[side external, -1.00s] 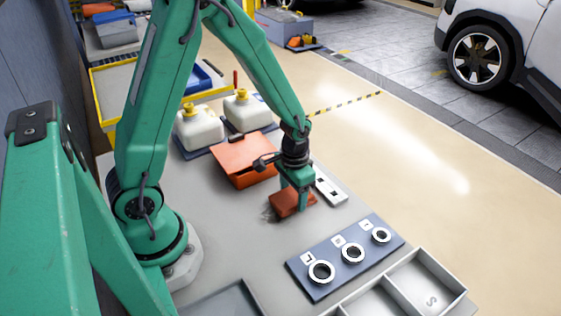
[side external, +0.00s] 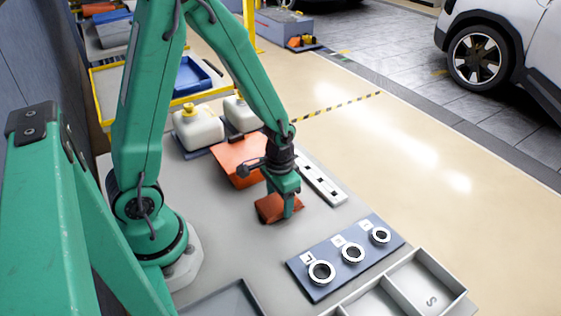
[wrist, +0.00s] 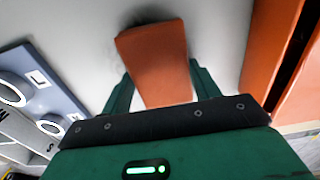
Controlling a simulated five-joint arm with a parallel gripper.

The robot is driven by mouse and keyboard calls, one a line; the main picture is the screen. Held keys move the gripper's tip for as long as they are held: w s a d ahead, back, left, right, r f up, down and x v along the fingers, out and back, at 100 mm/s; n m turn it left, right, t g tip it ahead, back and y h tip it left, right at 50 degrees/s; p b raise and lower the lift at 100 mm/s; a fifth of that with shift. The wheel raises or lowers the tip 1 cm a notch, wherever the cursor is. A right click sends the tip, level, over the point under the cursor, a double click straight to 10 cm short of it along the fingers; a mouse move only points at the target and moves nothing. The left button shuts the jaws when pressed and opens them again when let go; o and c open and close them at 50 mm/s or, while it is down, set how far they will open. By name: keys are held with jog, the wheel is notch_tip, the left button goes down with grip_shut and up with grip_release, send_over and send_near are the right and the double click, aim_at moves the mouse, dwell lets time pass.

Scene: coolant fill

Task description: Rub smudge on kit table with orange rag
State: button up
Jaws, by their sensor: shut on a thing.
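The orange rag (side external: 270,208) is a folded block on the grey kit table (side external: 225,265). My gripper (side external: 288,206) is shut on the rag and holds it down at the table top. In the wrist view the rag (wrist: 155,62) sits between the two green fingers of my gripper (wrist: 155,85). A dark smudge (wrist: 146,14) shows on the table at the rag's far end in the wrist view. In the side view the smudge is hidden by the rag and gripper.
A larger orange bin (side external: 238,158) stands just behind the gripper. White jugs (side external: 197,128) with yellow caps stand further back. A blue plate with several rings (side external: 350,254) and a divided grey tray (side external: 425,282) lie at the front right. A white slotted strip (side external: 320,182) lies to the right.

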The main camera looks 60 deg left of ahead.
aim_at(265, 207)
jog(key=shift+s+f, duration=0.2)
jog(key=shift+s, duration=1.85)
jog(key=shift+r, duration=0.1)
jog(key=shift+w, duration=2.1)
jog(key=shift+w, duration=0.15)
jog(key=shift+w+r, duration=0.1)
jog(key=shift+w, duration=1.75)
jog(key=shift+w, duration=0.15)
